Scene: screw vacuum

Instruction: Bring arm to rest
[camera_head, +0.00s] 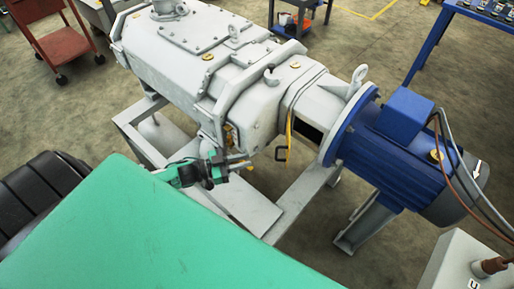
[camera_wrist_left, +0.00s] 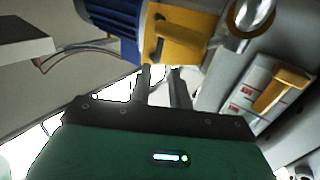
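My left gripper (camera_head: 240,161) is close to the lower front of the grey vacuum pump (camera_head: 245,115), below its rounded end housing. In the left wrist view, its two thin fingers (camera_wrist_left: 162,88) stand apart with a visible gap and nothing seen between them. A yellow part (camera_wrist_left: 178,35) lies beyond the fingertips. Whether the fingers touch the pump cannot be told. My right gripper is in neither view.
A blue motor (camera_head: 395,150) joins the pump's right end. The grey support frame (camera_head: 250,205) runs beneath. A yellow handle (camera_head: 283,152) hangs from the pump. A red cart (camera_head: 58,45) and blue table (camera_head: 480,15) stand farther back. Cables (camera_head: 455,165) hang at right.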

